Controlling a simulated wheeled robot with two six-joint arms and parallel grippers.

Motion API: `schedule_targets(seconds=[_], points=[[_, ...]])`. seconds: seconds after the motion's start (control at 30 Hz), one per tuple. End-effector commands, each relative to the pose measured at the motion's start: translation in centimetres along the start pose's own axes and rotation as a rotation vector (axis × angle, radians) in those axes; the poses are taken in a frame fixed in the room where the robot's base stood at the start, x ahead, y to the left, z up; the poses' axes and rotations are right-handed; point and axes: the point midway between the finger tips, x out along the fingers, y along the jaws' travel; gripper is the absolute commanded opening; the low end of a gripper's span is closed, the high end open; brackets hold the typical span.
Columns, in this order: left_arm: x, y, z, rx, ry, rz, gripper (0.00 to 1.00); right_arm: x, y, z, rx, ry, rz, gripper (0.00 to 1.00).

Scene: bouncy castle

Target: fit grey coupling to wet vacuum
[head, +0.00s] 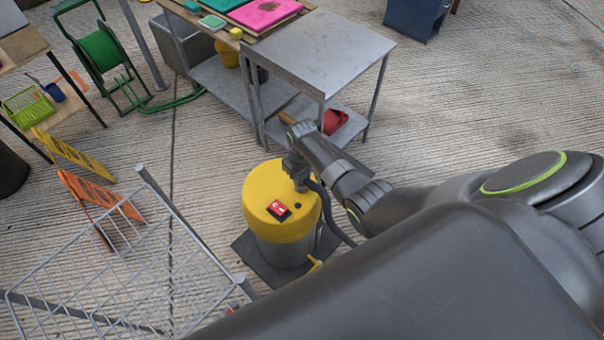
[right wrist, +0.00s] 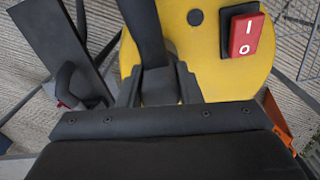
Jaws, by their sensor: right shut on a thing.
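The wet vacuum (head: 262,190) stands upright on a dark mat, with a yellow lid, a grey drum and a red switch (head: 278,209). Its yellow lid also fills the upper part of the right wrist view (right wrist: 212,62). My right gripper (head: 297,175) is at the lid's far right edge. It is shut on the dark grey coupling (right wrist: 158,85), which shows between its fingers. A black hose (head: 335,218) runs from there down the vacuum's right side. The coupling's end and the vacuum's inlet are hidden, so I cannot tell whether they touch. My left gripper is not in view.
A wire mesh cage (head: 95,270) stands at the lower left. Orange and yellow folding signs (head: 85,190) are behind it. A metal table (head: 320,50) stands beyond the vacuum, and a green hose reel (head: 100,50) is at the upper left.

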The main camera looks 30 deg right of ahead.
Motion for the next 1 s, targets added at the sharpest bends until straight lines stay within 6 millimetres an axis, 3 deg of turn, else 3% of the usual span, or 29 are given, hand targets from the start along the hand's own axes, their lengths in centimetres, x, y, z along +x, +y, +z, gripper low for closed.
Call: schedule_targets(seconds=[0.73, 0.77, 0.93, 1.0], points=[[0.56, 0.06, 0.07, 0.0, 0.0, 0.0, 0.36, 0.81, -0.02, 0.0, 0.0, 0.0, 0.0, 0.12], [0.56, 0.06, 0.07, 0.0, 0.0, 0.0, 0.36, 0.81, -0.02, 0.01, 0.0, 0.0, 0.0, 0.36], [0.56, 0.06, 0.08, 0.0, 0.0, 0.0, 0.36, 0.81, -0.02, 0.01, 0.0, 0.0, 0.0, 0.57], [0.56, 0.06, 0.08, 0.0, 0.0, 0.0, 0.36, 0.8, -0.02, 0.0, 0.0, 0.0, 0.0, 0.57]])
